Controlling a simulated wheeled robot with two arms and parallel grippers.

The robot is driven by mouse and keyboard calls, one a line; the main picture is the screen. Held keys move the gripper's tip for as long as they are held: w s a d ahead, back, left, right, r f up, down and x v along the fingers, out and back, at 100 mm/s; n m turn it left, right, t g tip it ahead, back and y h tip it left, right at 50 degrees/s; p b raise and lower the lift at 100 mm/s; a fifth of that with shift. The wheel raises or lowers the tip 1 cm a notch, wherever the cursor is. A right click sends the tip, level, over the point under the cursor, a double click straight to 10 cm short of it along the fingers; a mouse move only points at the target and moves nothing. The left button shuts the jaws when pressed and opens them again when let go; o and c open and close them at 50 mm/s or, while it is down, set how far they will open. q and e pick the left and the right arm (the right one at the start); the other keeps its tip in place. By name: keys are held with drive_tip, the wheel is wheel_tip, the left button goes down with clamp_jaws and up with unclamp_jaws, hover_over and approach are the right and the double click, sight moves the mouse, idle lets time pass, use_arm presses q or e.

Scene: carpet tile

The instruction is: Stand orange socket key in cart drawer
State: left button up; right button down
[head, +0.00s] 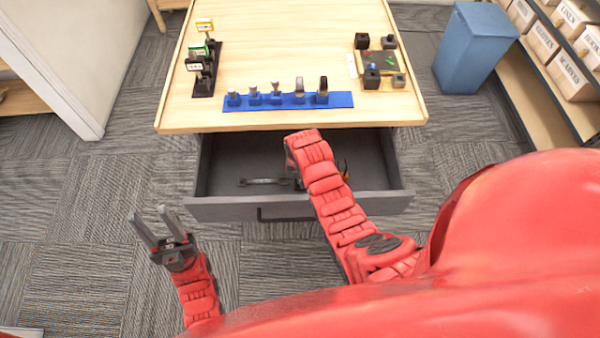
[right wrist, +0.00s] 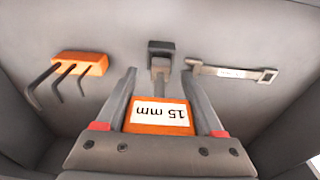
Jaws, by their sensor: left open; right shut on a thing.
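The orange socket key (right wrist: 160,116), labelled "15 mm", is between the fingers of my right gripper (right wrist: 162,100), which is shut on it. Its grey shaft points away from the gripper to a dark square piece (right wrist: 161,48) over the drawer floor. I cannot tell whether that piece is the key's end or a separate holder. The cart drawer (head: 222,168) is pulled open under the tabletop. In the head view my right arm reaches into it and hides the key. My left gripper (head: 152,228) is open and empty, left of the drawer above the floor.
In the drawer lie an orange-handled hex key set (right wrist: 80,64) and a grey wrench (right wrist: 232,72), on either side of the key. The tabletop (head: 290,45) bears a blue rack (head: 287,101) with several tools. A blue bin (head: 475,50) stands at right.

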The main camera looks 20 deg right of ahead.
drive_tip(key=shift+f+b, duration=1.2)
drive_tip(key=shift+f, duration=0.75)
unclamp_jaws()
drive_tip(key=shift+r, duration=0.15)
drive_tip(key=r, duration=0.2)
drive_tip(key=r+b, duration=0.1)
drive_tip(key=r, duration=0.2)
drive_tip(key=r+b, duration=0.1)
drive_tip(key=r, duration=0.1)
drive_tip(key=shift+s+a+r, duration=0.15)
drive_tip(key=shift+s+r, duration=0.05)
drive_tip(key=shift+s, duration=0.2)
wheel_tip(320, 180, up, 10)
drive_tip(key=s+p, duration=0.1)
drive_tip(key=p, duration=0.8)
drive_tip(key=shift+s+a+f, duration=0.15)
drive_tip(key=shift+a, duration=0.05)
drive_tip(key=shift+s+f, duration=0.1)
